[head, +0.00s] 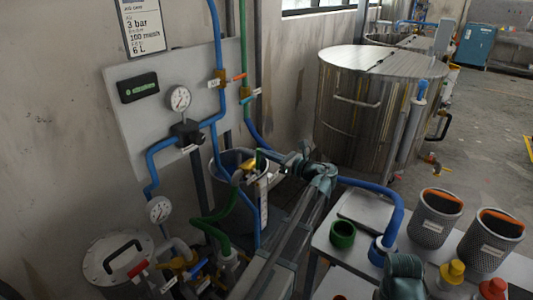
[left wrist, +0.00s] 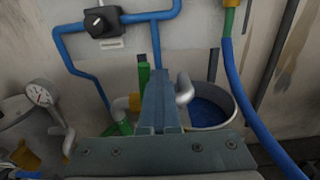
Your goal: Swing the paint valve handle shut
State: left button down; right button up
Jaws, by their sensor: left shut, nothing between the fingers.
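My left gripper (head: 284,168) is shut and empty, held in front of the wall panel beside a grey pail; its closed fingers also show in the left wrist view (left wrist: 159,78). A brass-yellow valve (head: 249,165) sits on the pipework over the pail, just left of the fingertips. In the left wrist view a yellow fitting (left wrist: 135,101) and a grey curved pipe (left wrist: 184,88) flank the fingers, which hide part of the valve area. I cannot tell the handle's angle or whether the fingers touch it.
The pail (left wrist: 228,112) holds blue paint. An orange handle (head: 239,77) and a blue handle (head: 251,95) sit on the upper pipes. A red handle (head: 138,268) is at lower left. Gauges (head: 179,98) and hoses crowd the wall. A bench (head: 345,268) with mesh baskets stands right.

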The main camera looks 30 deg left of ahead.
pick_arm(q)
jog(key=shift+w+r, duration=0.1)
jog(key=shift+w, duration=0.25)
dwell(0.3)
jog(key=shift+d, duration=0.1)
jog(key=d, duration=0.9)
jog(key=shift+s, duration=0.35)
jog(key=shift+a, duration=0.1)
